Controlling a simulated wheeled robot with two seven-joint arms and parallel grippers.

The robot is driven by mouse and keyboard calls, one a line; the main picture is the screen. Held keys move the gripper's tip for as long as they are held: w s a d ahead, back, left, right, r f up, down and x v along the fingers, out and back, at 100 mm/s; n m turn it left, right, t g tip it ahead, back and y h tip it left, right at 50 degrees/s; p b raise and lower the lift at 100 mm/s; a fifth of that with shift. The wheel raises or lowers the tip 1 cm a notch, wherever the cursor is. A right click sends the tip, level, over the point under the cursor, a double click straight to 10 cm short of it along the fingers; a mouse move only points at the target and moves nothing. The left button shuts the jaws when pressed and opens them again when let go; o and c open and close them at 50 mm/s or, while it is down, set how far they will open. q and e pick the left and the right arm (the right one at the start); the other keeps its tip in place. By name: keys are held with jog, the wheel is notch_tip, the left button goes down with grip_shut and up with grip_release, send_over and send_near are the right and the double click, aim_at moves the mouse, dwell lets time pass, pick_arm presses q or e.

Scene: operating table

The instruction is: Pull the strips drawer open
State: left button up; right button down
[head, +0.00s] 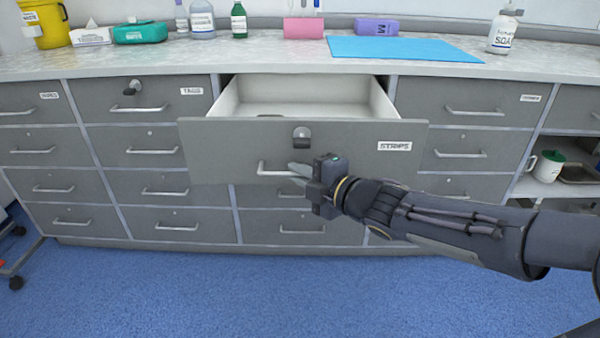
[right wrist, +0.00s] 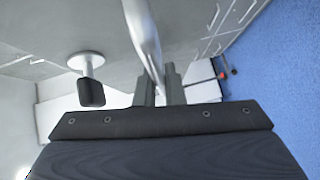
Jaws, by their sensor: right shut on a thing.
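The strips drawer (head: 225,149) stands pulled out from the cabinet in the head view, with a STRIPS label at the right of its grey front. Its white inside shows, with a small dark item near the front. My right gripper (head: 302,174) is at the drawer's bar handle (head: 268,169) and shut on it. In the right wrist view the handle (right wrist: 143,35) runs between the fingers of the right gripper (right wrist: 160,85). A dark knob or lock (head: 301,137) sits on the drawer front above the handle; it also shows in the right wrist view (right wrist: 90,90). My left gripper is not in view.
The other drawers around it, such as the TAGS drawer (head: 150,99), are shut. The countertop (head: 270,50) above holds bottles, boxes and a blue mat (head: 400,49). An open shelf (head: 560,188) with a mug is at the right. The blue floor (head: 200,290) in front is clear.

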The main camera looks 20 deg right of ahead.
jog(key=shift+s, duration=0.3)
jog(key=c, duration=1.5)
grip_release()
jog(key=p+v, duration=0.3)
jog(key=v, duration=0.4)
jog(key=shift+s+d, duration=0.15)
jog(key=shift+s, duration=0.2)
